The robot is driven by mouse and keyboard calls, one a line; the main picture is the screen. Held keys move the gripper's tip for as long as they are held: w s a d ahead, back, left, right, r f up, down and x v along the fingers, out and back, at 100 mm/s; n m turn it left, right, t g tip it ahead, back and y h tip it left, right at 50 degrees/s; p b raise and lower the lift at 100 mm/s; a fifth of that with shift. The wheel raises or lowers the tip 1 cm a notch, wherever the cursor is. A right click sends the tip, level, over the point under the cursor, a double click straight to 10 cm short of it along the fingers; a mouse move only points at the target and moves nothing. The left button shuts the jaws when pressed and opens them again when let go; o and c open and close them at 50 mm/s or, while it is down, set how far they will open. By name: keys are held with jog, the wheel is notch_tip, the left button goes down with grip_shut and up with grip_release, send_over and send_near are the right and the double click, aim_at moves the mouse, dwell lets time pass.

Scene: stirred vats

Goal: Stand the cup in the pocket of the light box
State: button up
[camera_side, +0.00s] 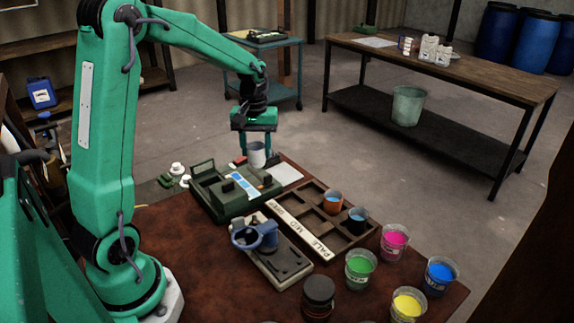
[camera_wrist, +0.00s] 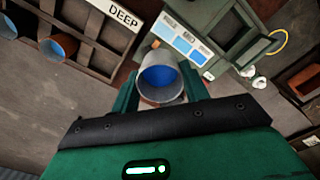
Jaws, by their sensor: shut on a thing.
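My gripper (camera_side: 257,160) is shut on a pale grey cup (camera_side: 257,152) and holds it upright beyond the far end of the light box. The wrist view shows the cup (camera_wrist: 160,92) between my two green fingers, with blue liquid inside. The light box (camera_side: 208,192) is a dark green case on the brown table, with a strip of blue swatches on top. In the wrist view the light box (camera_wrist: 222,25) lies up and to the right of the cup, apart from it.
A brown rack (camera_side: 300,236) with a white label strip holds an orange cup (camera_side: 333,206) and a dark cup (camera_side: 356,224), both with blue liquid. A grey device (camera_side: 272,265) with a blue handle stands in front. Pink, green, blue and yellow paint cups and a dark jar (camera_side: 318,297) stand nearer.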

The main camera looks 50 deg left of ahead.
jog(key=s+a+n, duration=0.3)
jog(key=s+a, duration=0.6)
jog(key=s, duration=0.1)
jog(key=shift+a+n, duration=0.2)
jog(key=shift+n, duration=0.2)
jog(key=shift+w+f, duration=0.1)
jog(key=shift+f, duration=4.95)
jog(key=shift+f, duration=0.1)
jog(key=o, duration=1)
notch_tip(320, 180, up, 12)
